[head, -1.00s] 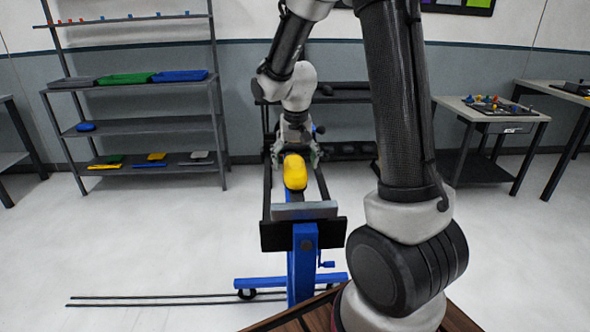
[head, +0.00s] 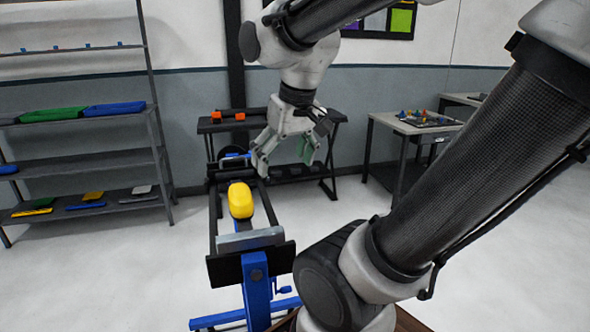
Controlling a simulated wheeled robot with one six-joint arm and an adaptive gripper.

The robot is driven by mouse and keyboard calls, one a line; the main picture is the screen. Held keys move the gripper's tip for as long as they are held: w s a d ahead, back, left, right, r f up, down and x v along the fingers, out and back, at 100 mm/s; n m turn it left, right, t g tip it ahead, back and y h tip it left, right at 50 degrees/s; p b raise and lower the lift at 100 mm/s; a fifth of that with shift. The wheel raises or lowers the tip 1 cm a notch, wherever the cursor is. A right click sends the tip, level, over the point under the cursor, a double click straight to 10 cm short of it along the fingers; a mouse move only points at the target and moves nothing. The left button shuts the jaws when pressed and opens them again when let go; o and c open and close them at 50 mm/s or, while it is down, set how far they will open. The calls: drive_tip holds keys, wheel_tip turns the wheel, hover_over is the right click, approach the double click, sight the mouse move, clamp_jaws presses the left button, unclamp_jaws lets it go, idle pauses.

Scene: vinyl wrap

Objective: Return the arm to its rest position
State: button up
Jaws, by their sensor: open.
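My gripper (head: 285,172) hangs open and empty from my arm in the middle of the head view. It is above and to the right of a blue stand (head: 256,290) with a dark frame. A yellow rounded object (head: 240,200) lies on the stand, between its dark rails. The gripper's fingers are apart from the yellow object. My arm arches from the lower middle up the right side and back across the top to the gripper.
A grey shelf (head: 85,162) with green, blue and yellow items stands at the left. A dark rack (head: 325,128) with orange pieces is behind the gripper. A table (head: 390,121) with small coloured pieces is at the back right. The pale floor at right is clear.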

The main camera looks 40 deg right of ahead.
drive_tip(key=shift+n+t, duration=0.3)
drive_tip(key=shift+n, duration=0.2)
drive_tip(key=s, duration=0.5)
drive_tip(key=shift+f, duration=0.35)
